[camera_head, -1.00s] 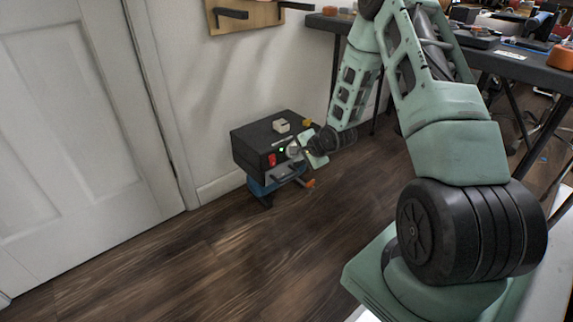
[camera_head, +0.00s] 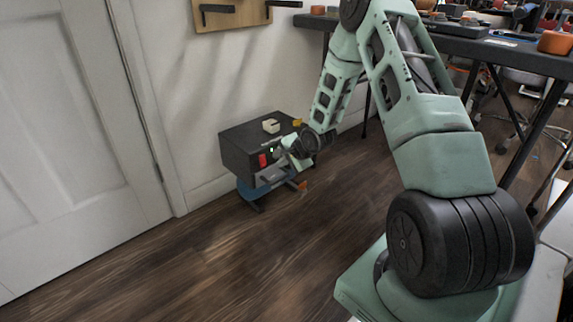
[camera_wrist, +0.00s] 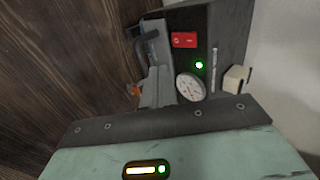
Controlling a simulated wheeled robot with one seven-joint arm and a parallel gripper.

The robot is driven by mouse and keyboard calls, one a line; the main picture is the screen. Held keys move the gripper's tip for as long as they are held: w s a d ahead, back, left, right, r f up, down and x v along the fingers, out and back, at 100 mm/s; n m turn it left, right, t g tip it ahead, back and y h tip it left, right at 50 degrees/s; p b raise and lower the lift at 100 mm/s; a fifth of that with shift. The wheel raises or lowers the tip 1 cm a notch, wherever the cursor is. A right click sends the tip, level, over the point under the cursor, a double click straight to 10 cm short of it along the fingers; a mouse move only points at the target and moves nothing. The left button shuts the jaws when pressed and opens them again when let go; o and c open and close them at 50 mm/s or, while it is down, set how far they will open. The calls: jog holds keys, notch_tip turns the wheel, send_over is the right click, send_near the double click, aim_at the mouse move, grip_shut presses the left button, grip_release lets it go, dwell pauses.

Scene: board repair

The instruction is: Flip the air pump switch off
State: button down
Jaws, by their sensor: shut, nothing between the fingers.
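The air pump is a dark box (camera_head: 240,150) on a blue base, low against the wall in the head view. Its red switch (camera_head: 263,160) is on the front panel. In the wrist view the red switch (camera_wrist: 184,40) shows beside a lit green light (camera_wrist: 199,65) and a round white gauge (camera_wrist: 190,87). My gripper (camera_wrist: 157,75) is shut and empty, with its grey fingers close to the panel, beside the gauge and short of the switch. In the head view my gripper (camera_head: 279,160) is in front of the panel, right of the switch. I cannot tell whether it touches the panel.
A small cream block (camera_head: 270,126) sits on top of the pump, with a yellow piece (camera_head: 297,122) beside it. A white door (camera_head: 75,140) is at the left. A dark workbench (camera_head: 440,32) stands at the back right. The wooden floor (camera_head: 190,260) in front is clear.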

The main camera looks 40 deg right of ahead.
aim_at(265, 165)
jog(key=shift+w+f+b, duration=0.7)
jog(key=shift+w+b, duration=0.1)
jog(key=shift+w, duration=0.45)
jog(key=shift+w+f+b, duration=0.65)
jog(key=shift+w+b, duration=0.2)
jog(key=shift+w, duration=0.35)
jog(key=shift+w+f+b, duration=0.7)
jog(key=shift+w+b, duration=0.1)
jog(key=shift+w, duration=0.45)
jog(key=shift+w+a+f+t, duration=0.1)
jog(key=shift+w+f+t, duration=0.05)
jog(key=shift+t, duration=0.15)
